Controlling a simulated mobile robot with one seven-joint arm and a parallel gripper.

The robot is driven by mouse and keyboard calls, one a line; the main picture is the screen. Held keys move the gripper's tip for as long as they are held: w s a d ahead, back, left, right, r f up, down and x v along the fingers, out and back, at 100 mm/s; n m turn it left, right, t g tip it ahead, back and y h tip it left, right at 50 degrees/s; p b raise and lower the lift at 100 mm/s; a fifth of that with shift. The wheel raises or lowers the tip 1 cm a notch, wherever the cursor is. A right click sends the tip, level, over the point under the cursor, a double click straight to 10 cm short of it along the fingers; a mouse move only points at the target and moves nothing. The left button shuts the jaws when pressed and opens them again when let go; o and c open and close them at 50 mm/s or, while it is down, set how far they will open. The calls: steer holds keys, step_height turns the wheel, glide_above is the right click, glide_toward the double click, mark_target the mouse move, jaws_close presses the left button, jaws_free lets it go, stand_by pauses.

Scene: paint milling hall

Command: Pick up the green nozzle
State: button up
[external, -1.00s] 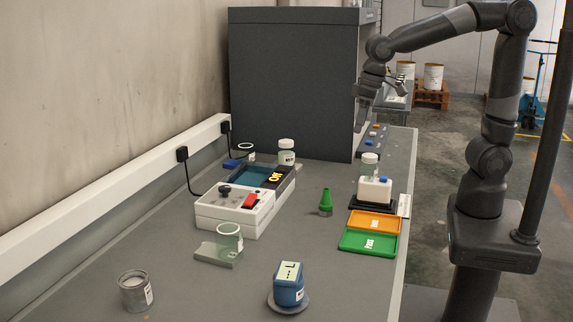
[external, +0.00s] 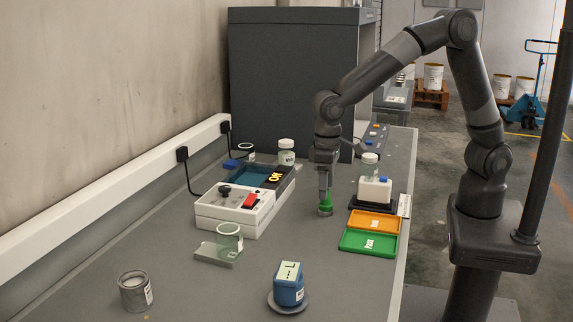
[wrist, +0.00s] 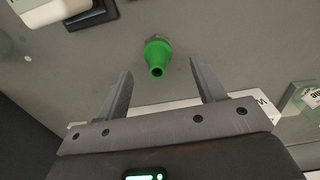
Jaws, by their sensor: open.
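The green nozzle (external: 326,202) stands upright on the grey bench, tip up, on a grey base. In the wrist view the nozzle (wrist: 157,57) lies ahead of the fingertips, centred between them and not touching either. My gripper (external: 325,187) points down just above the nozzle in the external view and hides its tip. In the wrist view my gripper (wrist: 160,80) has its two fingers wide apart with nothing between them.
An orange tray (external: 391,226) and a green tray (external: 345,247) lie right of the nozzle. A white container (external: 374,192) stands behind them on a black base. A white control box (external: 215,212) is to the left. The bench in front of the nozzle is clear.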

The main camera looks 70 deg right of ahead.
mark_target(326, 202)
steer(key=shift+d+f, duration=0.15)
steer(key=shift+f, duration=2.8)
steer(key=c, duration=1.1)
